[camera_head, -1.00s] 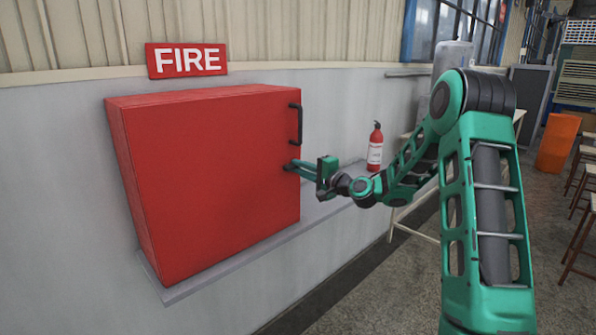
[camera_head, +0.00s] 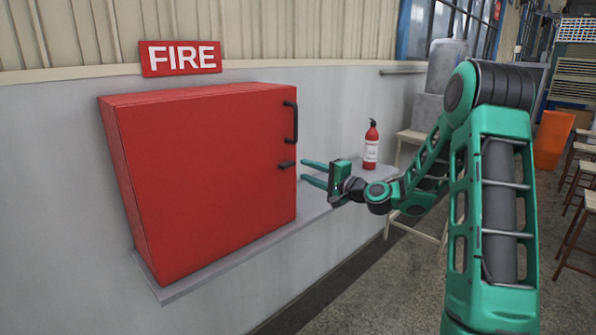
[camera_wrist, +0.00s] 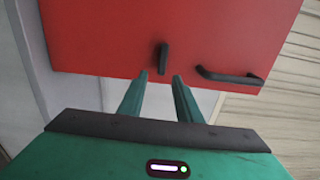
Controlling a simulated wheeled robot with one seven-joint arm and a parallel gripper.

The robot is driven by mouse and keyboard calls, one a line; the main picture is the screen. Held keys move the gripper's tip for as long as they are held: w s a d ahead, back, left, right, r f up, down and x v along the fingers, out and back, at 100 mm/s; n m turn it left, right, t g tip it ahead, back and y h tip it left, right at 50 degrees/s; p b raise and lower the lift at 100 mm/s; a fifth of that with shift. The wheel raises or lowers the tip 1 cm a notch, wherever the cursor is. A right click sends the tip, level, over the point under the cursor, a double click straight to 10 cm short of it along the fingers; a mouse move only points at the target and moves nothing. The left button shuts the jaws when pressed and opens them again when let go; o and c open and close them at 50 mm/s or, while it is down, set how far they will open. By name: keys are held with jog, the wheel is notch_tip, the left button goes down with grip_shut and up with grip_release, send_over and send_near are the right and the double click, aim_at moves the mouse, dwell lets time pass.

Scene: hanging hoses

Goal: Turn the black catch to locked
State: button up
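The black catch (camera_head: 287,164) is on the front of the red cabinet door (camera_head: 215,165), near its right edge and below the handle. It lies about level in the head view, at right angles to the upright handle. The wrist view also shows the catch (camera_wrist: 163,58), just beyond the fingertips. My gripper (camera_head: 305,172) is to the right of the catch, open and empty, with its two green fingers apart and pointing at the door edge. In the wrist view, a gap shows between the fingers (camera_wrist: 160,78). No marking for locked is readable.
A black bar handle (camera_head: 291,122) sits above the catch. The cabinet stands on a grey ledge (camera_head: 235,250) against the wall under a FIRE sign (camera_head: 180,58). A red extinguisher (camera_head: 371,147) stands on the ledge behind my gripper.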

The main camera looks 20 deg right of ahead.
jog(key=v, duration=0.4)
jog(key=shift+s+d, duration=0.2)
jog(key=shift+s, duration=0.1)
jog(key=s+a+f+n+g+h, duration=0.1)
jog(key=s+a+f+n+g, duration=0.1)
jog(key=s+f+n+g, duration=0.35)
jog(key=s+a+f+n+g+h, duration=0.1)
jog(key=s+a+f+n+g, duration=0.15)
jog(key=s, duration=0.55)
jog(key=s+d+g+h, duration=0.1)
jog(key=s+d+g, duration=0.1)
jog(key=s, duration=0.9)
jog(key=s+d+g+h, duration=0.2)
jog(key=s+d+g, duration=0.1)
jog(key=s, duration=0.8)
jog(key=s+d+g+h, duration=0.1)
jog(key=s+d+g, duration=0.2)
jog(key=s, duration=0.8)
jog(key=shift+s+d+r+m+g+h, duration=0.15)
jog(key=shift+r+m+g+h, duration=0.15)
jog(key=shift+r+m+h, duration=0.1)
